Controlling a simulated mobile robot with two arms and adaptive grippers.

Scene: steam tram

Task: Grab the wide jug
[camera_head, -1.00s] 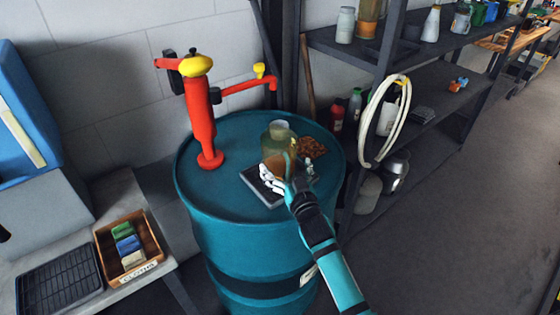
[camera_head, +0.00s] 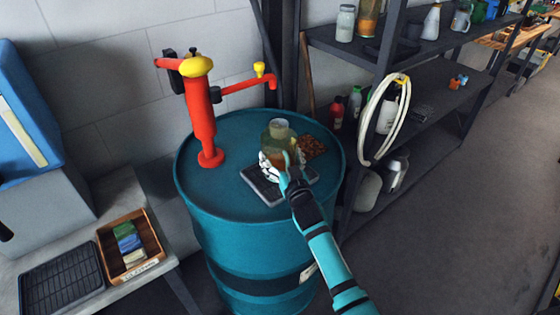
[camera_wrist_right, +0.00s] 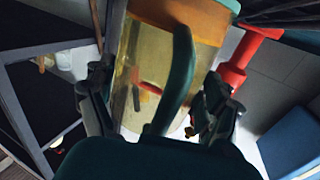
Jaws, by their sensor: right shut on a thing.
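The wide jug (camera_head: 279,133) is see-through and yellowish, with amber-brown contents low down and a paler neck. It is upright over the dark tray (camera_head: 262,186) on top of the teal drum (camera_head: 228,187); I cannot tell whether it touches the tray. My right gripper (camera_head: 284,166) is at the jug's lower near side. In the right wrist view the jug (camera_wrist_right: 153,60) fills the middle, with its dark green handle toward me. The right gripper's fingers (camera_wrist_right: 158,98) are on both sides of the jug and shut on it. My left gripper is not in view.
A red hand pump (camera_head: 201,120) with a yellow cap stands on the drum, left of the jug. A brown rag-like lump (camera_head: 313,147) lies right behind the jug. Dark shelves (camera_head: 425,115) with bottles and a coiled white hose (camera_head: 364,130) stand on the right.

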